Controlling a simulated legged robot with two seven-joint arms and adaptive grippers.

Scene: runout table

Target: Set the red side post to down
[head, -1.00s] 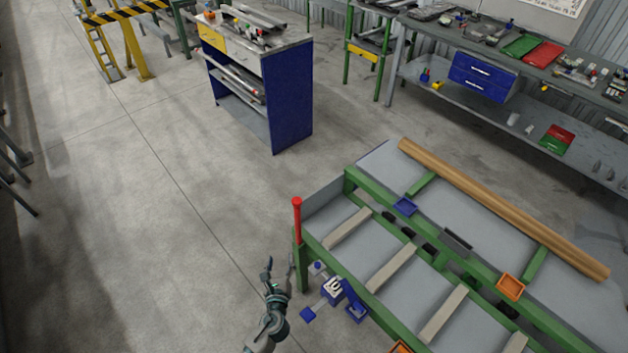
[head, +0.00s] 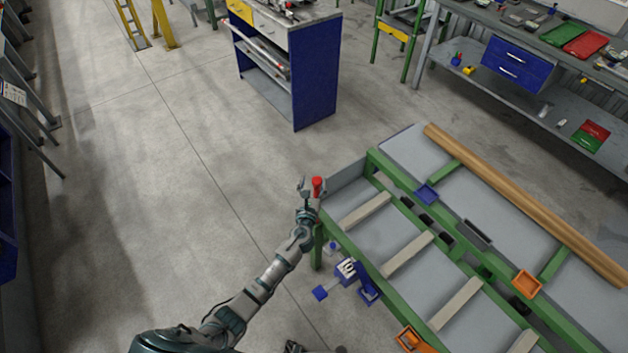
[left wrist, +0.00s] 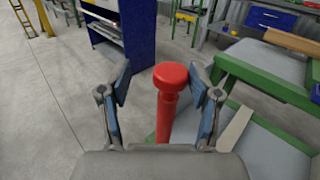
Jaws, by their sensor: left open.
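The red side post (head: 318,186) stands upright at the near left corner of the green runout table (head: 372,160). In the left wrist view the red post (left wrist: 168,105) shows its round, wider cap on top. My left gripper (head: 311,186) is at the top of the post. In the left wrist view my left gripper (left wrist: 160,88) is open, with a finger on each side of the post and a gap on both sides. The lower part of the post is hidden by the arm in the head view.
A blue clamp-like device (head: 350,275) hangs on the table's near side. Pale slats cross the table, and a wooden beam (head: 520,200) lies along its far side. A blue cabinet (head: 315,75) stands behind. The floor to the left is clear.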

